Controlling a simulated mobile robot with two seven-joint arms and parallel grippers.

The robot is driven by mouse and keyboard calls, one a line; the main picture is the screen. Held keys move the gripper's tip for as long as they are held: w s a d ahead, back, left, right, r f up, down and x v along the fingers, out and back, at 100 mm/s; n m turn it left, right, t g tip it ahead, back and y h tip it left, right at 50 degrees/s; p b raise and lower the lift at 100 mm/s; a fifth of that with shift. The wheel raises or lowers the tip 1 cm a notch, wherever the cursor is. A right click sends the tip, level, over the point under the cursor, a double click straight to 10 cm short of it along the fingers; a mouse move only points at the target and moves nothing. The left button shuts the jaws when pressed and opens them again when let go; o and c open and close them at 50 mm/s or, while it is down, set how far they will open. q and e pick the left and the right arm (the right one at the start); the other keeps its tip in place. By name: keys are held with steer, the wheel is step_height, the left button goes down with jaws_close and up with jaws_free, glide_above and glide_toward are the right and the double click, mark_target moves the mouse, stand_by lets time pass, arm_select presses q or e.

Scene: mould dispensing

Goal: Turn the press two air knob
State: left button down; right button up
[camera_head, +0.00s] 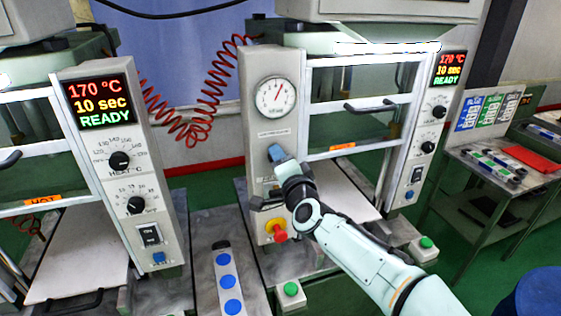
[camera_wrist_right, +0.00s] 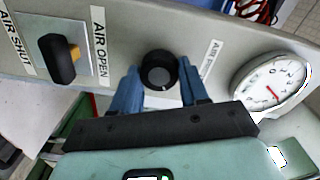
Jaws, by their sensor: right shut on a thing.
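The press two air knob (camera_wrist_right: 160,70) is a small round black knob on the grey front panel, below the pressure gauge (camera_head: 276,97). My right gripper (camera_head: 277,153) reaches up to this panel from the lower right and hides the knob in the head view. In the right wrist view its blue fingers (camera_wrist_right: 160,88) are shut on the knob, one on each side. The white gauge also shows in the wrist view (camera_wrist_right: 270,85), with a red needle. My left gripper is not in view.
A black air shut/open switch (camera_wrist_right: 65,57) sits beside the knob on the panel. Below my gripper is a red emergency button (camera_head: 279,232) on yellow. A green button box (camera_head: 291,292) stands in front. Another press (camera_head: 128,170) stands at left, a side table (camera_head: 500,170) at right.

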steer(key=shift+r, duration=0.1)
steer(key=o, duration=1.1)
steer(key=shift+c, duration=0.2)
steer(key=b+v, duration=0.1)
steer(key=v, duration=1.2)
steer(key=shift+s, duration=0.15)
steer(key=shift+d, duration=0.1)
